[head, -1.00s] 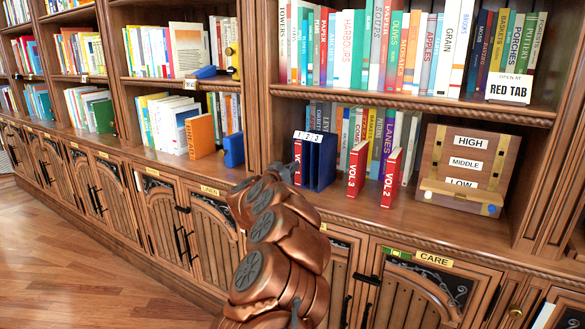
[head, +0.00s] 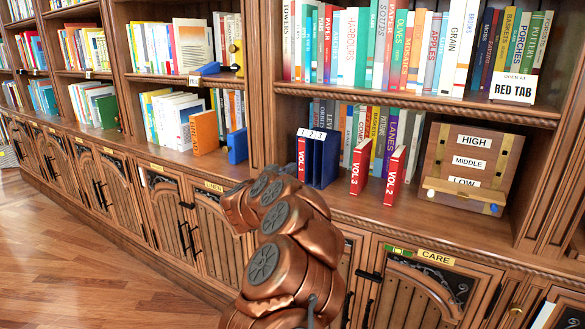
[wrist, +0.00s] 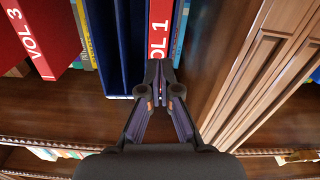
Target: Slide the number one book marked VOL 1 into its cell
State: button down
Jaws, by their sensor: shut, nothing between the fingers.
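The red VOL 1 book (head: 301,158) stands upright in the leftmost cell of the blue holder (head: 325,165), under the label 1. Its spine faces out. In the wrist view, the VOL 1 spine (wrist: 161,18) stands between blue walls, beside empty blue cells (wrist: 108,45). My gripper (wrist: 163,78) is shut and empty, its fingertips at the spine and covering part of it; I cannot tell whether they touch. In the head view my arm hides most of the gripper. How deep the book sits is unclear.
Red VOL 3 (head: 360,167) and VOL 2 (head: 395,176) books stand on the same shelf, right of the holder. A wooden box (head: 468,165) marked HIGH, MIDDLE, LOW is farther right. A wooden upright (wrist: 255,75) is close beside my gripper in the wrist view.

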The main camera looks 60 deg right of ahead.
jog(key=a, duration=1)
jog(key=shift+s+a, duration=0.15)
jog(key=shift+s, duration=0.05)
